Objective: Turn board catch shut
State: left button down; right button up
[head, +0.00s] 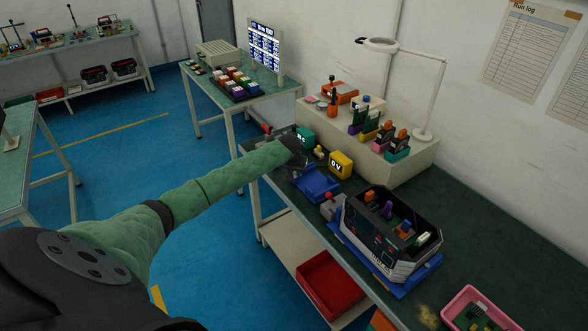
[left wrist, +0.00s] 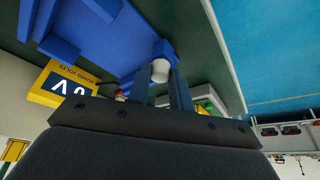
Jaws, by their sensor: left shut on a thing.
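My left arm reaches across to the blue fixture (head: 316,187) on the long bench. My left gripper (head: 298,160) is over the back left part of that fixture, its fingertips hard to make out in the head view. In the left wrist view the fixture (left wrist: 95,45) fills the top. There my left gripper (left wrist: 164,80) has its two fingers shut around a white round knob (left wrist: 160,70) at a small blue block (left wrist: 163,49) by the fixture's edge, which looks like the board catch. How far the catch is turned cannot be told. My right gripper is out of view.
A yellow volts meter (head: 341,164) and a teal box (head: 305,137) stand close to the gripper. A rack unit with coloured modules (head: 390,245) stands nearer on the bench. A pink tray (head: 460,298) lies at the front. Bare bench lies right of the rack unit.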

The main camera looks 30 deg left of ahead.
pick_arm(q)
jog(key=shift+w+r+n+y+p, duration=0.15)
jog(key=shift+n+y+p, duration=0.15)
jog(key=shift+n, duration=0.3)
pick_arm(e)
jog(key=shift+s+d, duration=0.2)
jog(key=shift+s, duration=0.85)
pick_arm(q)
jog(key=c, duration=1.3)
grip_release()
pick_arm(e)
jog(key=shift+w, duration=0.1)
pick_arm(q)
jog(key=shift+o, duration=0.2)
jog(key=shift+s+d+r+b, duration=0.1)
jog(key=shift+s+r+b, duration=0.15)
jog(key=shift+b, duration=0.1)
jog(key=b+v, duration=0.2)
jog(key=v, duration=0.5)
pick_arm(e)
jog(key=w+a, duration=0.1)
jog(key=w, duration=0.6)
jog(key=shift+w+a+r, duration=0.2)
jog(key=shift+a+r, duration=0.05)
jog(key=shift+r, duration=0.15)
